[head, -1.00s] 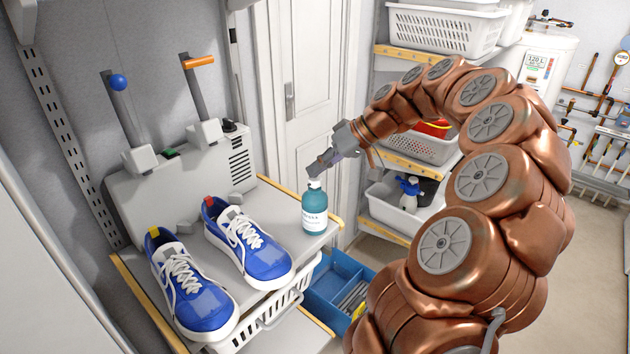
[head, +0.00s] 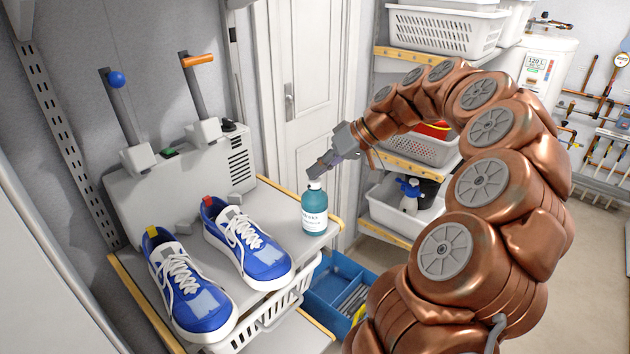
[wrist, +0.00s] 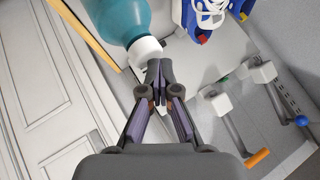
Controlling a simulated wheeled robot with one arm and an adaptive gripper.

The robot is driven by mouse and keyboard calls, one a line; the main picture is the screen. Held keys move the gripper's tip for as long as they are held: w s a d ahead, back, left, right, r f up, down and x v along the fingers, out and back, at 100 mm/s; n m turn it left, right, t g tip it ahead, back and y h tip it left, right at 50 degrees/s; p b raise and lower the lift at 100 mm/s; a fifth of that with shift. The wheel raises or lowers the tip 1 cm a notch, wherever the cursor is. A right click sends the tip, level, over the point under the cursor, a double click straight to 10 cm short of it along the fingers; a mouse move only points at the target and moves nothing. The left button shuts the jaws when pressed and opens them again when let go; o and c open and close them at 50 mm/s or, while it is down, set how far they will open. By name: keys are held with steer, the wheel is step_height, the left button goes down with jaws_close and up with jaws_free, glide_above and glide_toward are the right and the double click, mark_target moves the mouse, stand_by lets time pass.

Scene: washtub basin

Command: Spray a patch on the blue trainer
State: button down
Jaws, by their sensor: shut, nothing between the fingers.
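Two blue trainers with white laces stand side by side on the grey worktop. The left trainer (head: 182,262) has a yellow heel tab and a pale patch (head: 208,302) on its toe. The right trainer (head: 240,234) has a red heel tab and a greyish patch (head: 268,254). A teal bottle (head: 314,212) with a white top stands upright at the worktop's right side. My gripper (head: 316,175) is shut and empty, its tips at the bottle's white top. In the wrist view the tips (wrist: 160,66) are beside the white top (wrist: 146,50), apparently touching it; contact is unclear.
A grey machine (head: 180,178) with two levers stands behind the trainers. A white basket (head: 270,318) is under the worktop's front. A blue bin (head: 338,285) sits lower right of the bottle. Shelves with white baskets (head: 445,30) stand behind my arm.

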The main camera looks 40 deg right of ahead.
mark_target(317, 180)
steer(key=shift+r, duration=0.35)
steer(key=shift+r+p, duration=0.6)
steer(key=shift+r, duration=2.4)
steer(key=shift+a, duration=0.1)
steer(key=s+a+f+n+g+h+p, duration=0.15)
steer(key=s+a, duration=0.35)
steer(key=a, duration=0.5)
steer(key=s+a+f+g+h, duration=0.1)
steer(key=s+a+g, duration=0.25)
steer(key=a, duration=0.65)
steer(key=s+f+g+h, duration=0.1)
steer(key=s+f, duration=0.2)
steer(key=s, duration=0.4)
steer(key=s+a+f+m+g+h+p, duration=0.1)
steer(key=s+f+h, duration=0.1)
steer(key=s+f, duration=0.2)
steer(key=s+f+m+h+p, duration=0.1)
steer(key=s+f, duration=0.2)
steer(key=s, duration=0.7)
steer(key=shift+s+a+f+g, duration=0.2)
steer(key=shift+s+g, duration=0.1)
steer(key=shift+g, duration=0.1)
